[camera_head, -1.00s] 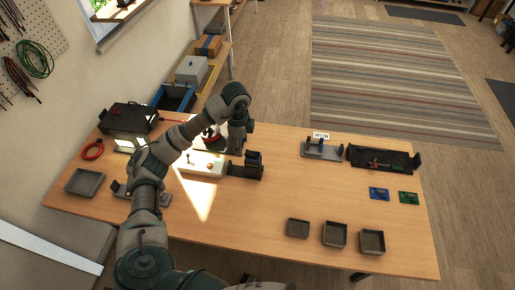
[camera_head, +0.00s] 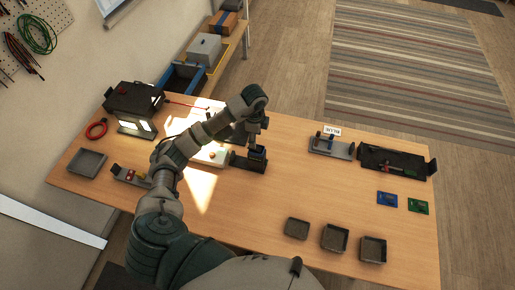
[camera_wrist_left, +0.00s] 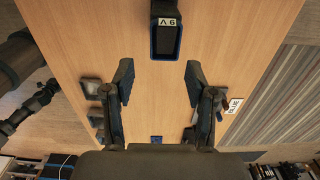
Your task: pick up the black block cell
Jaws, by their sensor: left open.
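The black block cell (camera_wrist_left: 166,38), labelled 9V, shows at the top of the left wrist view, with a blue-edged end facing the camera. In the head view the block (camera_head: 257,152) stands upright at the right end of a black holder (camera_head: 247,165) on the table. My left gripper (camera_wrist_left: 158,82) is open and empty, its two dark fingers spread apart and the block beyond their tips. In the head view my left gripper (camera_head: 256,142) hangs at the block and partly hides it. My right gripper is not in view.
A white board (camera_head: 212,156) lies left of the holder. A black box (camera_head: 135,98) and a grey tray (camera_head: 87,162) are at the left. A stand (camera_head: 331,148), a black tray (camera_head: 397,160) and small grey trays (camera_head: 335,237) are at the right. The table centre-right is clear.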

